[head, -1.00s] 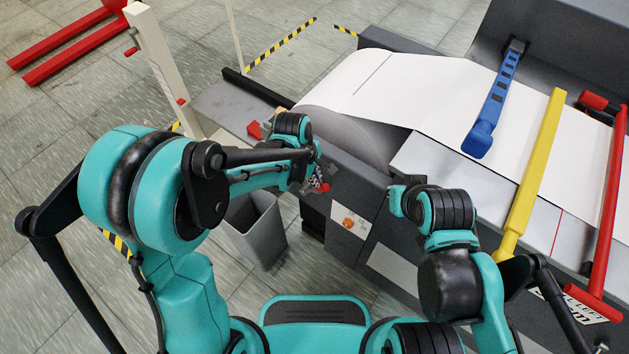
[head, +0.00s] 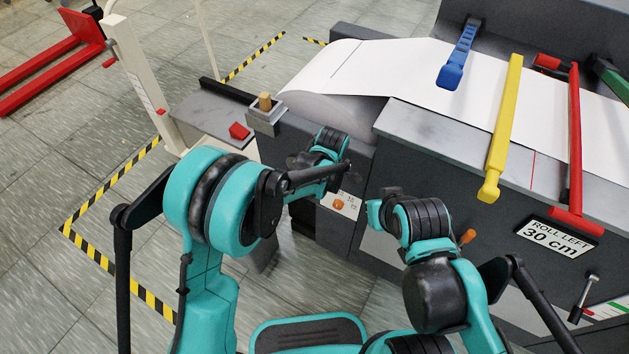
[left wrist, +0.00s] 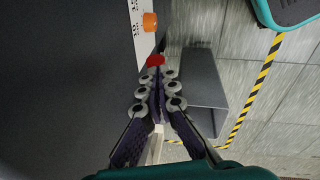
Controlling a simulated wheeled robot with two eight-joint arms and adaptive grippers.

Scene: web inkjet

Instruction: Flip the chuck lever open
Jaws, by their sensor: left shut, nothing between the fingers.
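In the left wrist view my left gripper (left wrist: 157,72) is shut and empty, its two fingers drawn together beside the machine's dark side panel (left wrist: 75,75). A small red piece (left wrist: 156,60) shows right at the fingertips; I cannot tell whether it is the chuck lever's end or whether it touches them. In the head view my left wrist hides the gripper, in front of the machine's side below the paper roll (head: 335,105). No lever is clearly identifiable as the chuck lever.
An orange knob on a white label (head: 338,205) is near my left wrist; the knob also shows in the left wrist view (left wrist: 150,22). A grey bin (left wrist: 203,95) stands below. A tan-topped block (head: 265,101) and red piece (head: 239,131) sit at the machine's left end.

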